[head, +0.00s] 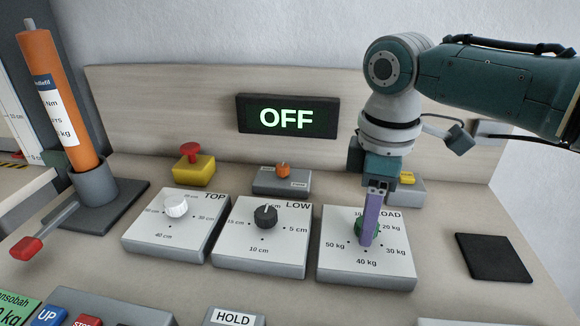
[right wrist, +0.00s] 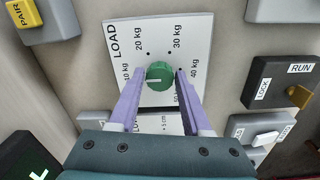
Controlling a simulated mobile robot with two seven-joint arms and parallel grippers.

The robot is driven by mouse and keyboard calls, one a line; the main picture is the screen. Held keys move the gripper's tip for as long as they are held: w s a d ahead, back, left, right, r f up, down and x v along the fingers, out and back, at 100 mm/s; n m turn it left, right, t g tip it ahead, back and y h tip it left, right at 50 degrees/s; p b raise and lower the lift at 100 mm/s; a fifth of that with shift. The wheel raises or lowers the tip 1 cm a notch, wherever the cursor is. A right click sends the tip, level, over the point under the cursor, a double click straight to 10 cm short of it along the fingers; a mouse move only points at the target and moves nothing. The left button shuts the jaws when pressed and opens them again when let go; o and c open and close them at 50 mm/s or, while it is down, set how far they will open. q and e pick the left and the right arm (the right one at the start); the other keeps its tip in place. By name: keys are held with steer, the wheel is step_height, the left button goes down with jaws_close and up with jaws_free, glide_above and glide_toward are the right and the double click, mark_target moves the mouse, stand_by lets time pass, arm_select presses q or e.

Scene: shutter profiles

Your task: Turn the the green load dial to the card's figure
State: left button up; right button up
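The green load dial (head: 362,228) sits on the white LOAD plate (head: 340,268), marked 10 to 50 kg. In the right wrist view the dial (right wrist: 160,75) has a white line on the side toward the 10 kg mark. My right gripper (head: 369,238) points down over the dial. Its purple fingers (right wrist: 160,72) stand on either side of the dial, with narrow gaps showing. A green card (head: 18,309) is cut off at the lower left; "0 kg" shows, but its full figure does not. My left gripper is not in view.
Left of LOAD are the LOW plate (head: 262,258) with a black dial and the TOP plate (head: 163,243) with a white dial. Behind are a red stop button (head: 191,150), an orange-knobbed switch (head: 283,170) and a display reading OFF (head: 287,118). A black pad (head: 493,257) lies right.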

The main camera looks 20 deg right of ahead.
jaws_close()
stand_by(0.3)
